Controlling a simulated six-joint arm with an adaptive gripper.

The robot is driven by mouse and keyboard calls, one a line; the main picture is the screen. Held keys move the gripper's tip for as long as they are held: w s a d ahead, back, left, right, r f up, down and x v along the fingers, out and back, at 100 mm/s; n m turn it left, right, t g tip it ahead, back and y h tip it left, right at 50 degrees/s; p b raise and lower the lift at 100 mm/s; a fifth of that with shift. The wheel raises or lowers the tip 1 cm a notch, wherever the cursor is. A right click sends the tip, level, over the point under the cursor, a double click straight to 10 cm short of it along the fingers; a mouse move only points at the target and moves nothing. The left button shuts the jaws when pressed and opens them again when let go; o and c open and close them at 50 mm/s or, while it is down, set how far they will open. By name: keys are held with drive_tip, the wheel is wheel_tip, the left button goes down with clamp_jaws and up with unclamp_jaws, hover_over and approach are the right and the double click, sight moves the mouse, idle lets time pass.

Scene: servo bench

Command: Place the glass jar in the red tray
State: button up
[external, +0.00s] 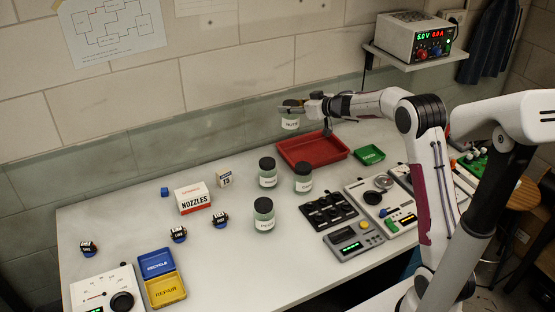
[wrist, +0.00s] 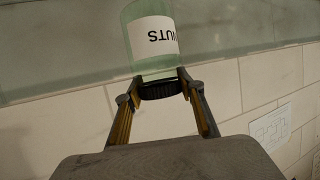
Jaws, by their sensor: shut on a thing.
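A glass jar labelled NUTS (external: 290,122) is up in the air in the external view, near the back wall. My gripper (external: 296,106) is shut on its dark lid from the side. In the wrist view the pale green jar (wrist: 152,45) shows with its label upside down, and my gripper's two fingers (wrist: 161,88) press on either side of the black lid. The red tray (external: 325,160) lies on the bench below and to the right of the jar in the external view. The visible part of the tray is empty.
Three similar jars stand on the bench in front of the tray: one (external: 268,180), another (external: 303,184) and a nearer one (external: 264,222). A small green tray (external: 370,154) is right of the red tray. Control boxes (external: 355,241) stand at the front right. A NOZZLES box (external: 192,198) is left.

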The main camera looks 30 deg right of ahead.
drive_tip(key=d+h, duration=0.1)
drive_tip(key=d, duration=1)
drive_tip(key=shift+m, duration=0.4)
drive_tip(key=shift+w+f, duration=0.25)
drive_tip(key=shift+f, duration=1.2)
drive_tip(key=shift+w+f, duration=0.2)
drive_tip(key=shift+f, duration=1.2)
drive_tip(key=shift+f, duration=0.1)
drive_tip(key=shift+f, duration=3)
drive_tip(key=shift+f, duration=0.15)
drive_tip(key=shift+f, duration=1.75)
drive_tip(key=shift+f, duration=0.1)
